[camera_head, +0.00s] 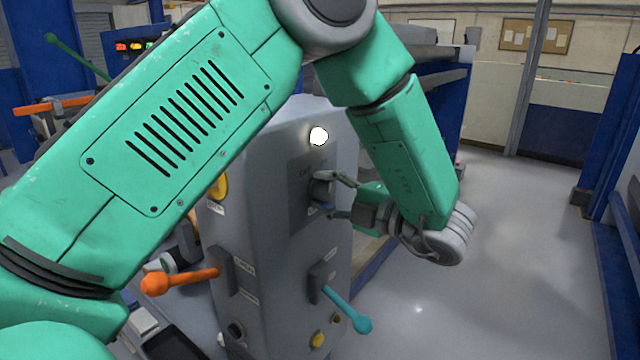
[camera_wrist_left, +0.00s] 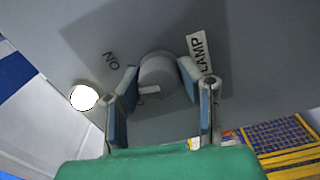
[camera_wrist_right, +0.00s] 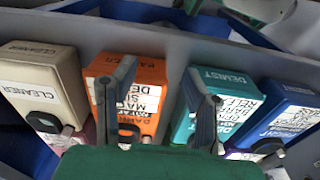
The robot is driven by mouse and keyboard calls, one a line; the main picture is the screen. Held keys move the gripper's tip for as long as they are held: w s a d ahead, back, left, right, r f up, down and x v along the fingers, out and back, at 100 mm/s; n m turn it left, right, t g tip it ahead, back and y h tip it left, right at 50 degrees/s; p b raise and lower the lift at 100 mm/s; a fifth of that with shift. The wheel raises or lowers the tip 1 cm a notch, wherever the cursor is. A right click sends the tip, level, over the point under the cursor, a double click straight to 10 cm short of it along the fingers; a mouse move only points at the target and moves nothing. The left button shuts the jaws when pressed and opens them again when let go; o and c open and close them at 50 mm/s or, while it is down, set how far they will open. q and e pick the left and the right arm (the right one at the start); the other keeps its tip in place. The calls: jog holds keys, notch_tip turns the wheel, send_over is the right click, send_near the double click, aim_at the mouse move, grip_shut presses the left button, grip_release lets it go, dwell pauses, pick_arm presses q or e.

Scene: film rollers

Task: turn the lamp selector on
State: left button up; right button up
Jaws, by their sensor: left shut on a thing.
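The lamp selector (camera_head: 321,187) is a round grey knob on a dark plate on the grey console's face. It also shows in the left wrist view (camera_wrist_left: 158,72), between an "ON" marking and a white "LAMP" label. My left gripper (camera_head: 340,194) reaches it from the right and is shut on it, one finger on each side. A pale mark shows at the knob's lower edge; which setting it points to I cannot tell. A round lamp (camera_head: 318,136) above the knob glows white. My right gripper (camera_wrist_right: 162,72) is open and empty above labelled bottles.
The console (camera_head: 265,235) also carries an orange lever (camera_head: 180,281) and a teal lever (camera_head: 347,310) below the selector. Orange (camera_wrist_right: 140,78) and teal (camera_wrist_right: 225,90) bottles sit in a grey bin by my right gripper. Open floor lies right of the console.

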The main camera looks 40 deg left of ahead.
pick_arm(q)
jog(key=m, duration=0.1)
jog(key=m+p, duration=0.2)
jog(key=m, duration=0.1)
jog(key=shift+d+f, duration=0.25)
pick_arm(e)
notch_tip(320, 180, up, 2)
jog(key=shift+r, duration=0.25)
jog(key=shift+d, duration=0.1)
pick_arm(q)
jog(key=o, duration=1.2)
jog(key=shift+c, duration=0.2)
jog(key=shift+w+d+r, duration=0.15)
jog(key=shift+w+d, duration=0.05)
jog(key=shift+d, duration=0.25)
jog(key=w+d, duration=0.1)
jog(key=d, duration=1)
jog(key=shift+w+d, duration=0.15)
jog(key=shift+w, duration=0.1)
pick_arm(e)
jog(key=shift+w, duration=0.15)
